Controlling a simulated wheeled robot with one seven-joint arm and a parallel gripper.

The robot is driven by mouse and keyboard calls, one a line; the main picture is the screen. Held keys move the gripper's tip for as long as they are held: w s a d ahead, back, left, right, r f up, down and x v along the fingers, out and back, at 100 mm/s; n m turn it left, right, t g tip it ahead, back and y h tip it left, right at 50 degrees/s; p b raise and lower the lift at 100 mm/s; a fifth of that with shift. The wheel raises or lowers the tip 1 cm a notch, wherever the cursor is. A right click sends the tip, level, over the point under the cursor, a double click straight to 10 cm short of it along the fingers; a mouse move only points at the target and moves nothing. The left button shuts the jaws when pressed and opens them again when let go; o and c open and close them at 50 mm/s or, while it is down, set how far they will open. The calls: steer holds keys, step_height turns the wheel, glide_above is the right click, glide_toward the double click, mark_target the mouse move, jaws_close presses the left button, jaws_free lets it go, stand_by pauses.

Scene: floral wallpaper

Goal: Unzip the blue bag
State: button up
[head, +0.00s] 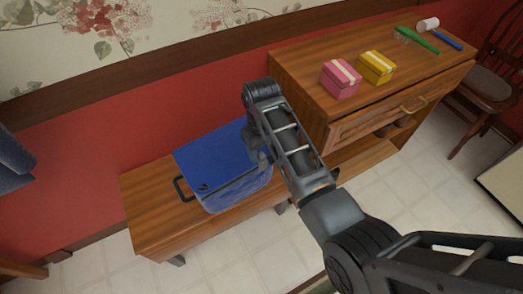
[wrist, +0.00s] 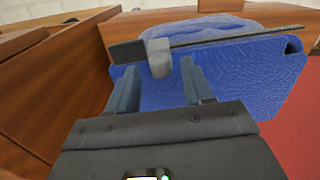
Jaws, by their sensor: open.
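The blue bag (head: 215,160) lies on the low wooden bench, partly behind my arm in the head view. A dark handle (head: 182,189) sticks out at its left end. In the wrist view the blue bag (wrist: 225,82) fills the space ahead of the fingers. A dark strip (wrist: 235,38) runs along it, and a grey block (wrist: 159,57), perhaps the zip pull, stands at its left part. My gripper (wrist: 158,72) is open, one finger to each side below the block. I cannot tell whether a finger touches it. In the head view my fingertips are largely hidden by the arm.
The low bench (head: 150,232) has bare wood left of the bag. A taller wooden cabinet (head: 300,75) stands to the right, with a pink box (head: 340,82), a yellow box (head: 376,67) and a green brush (head: 420,41) on top. A red wall is behind.

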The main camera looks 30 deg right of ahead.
steer(key=shift+f, duration=0.45)
steer(key=shift+c, duration=0.2)
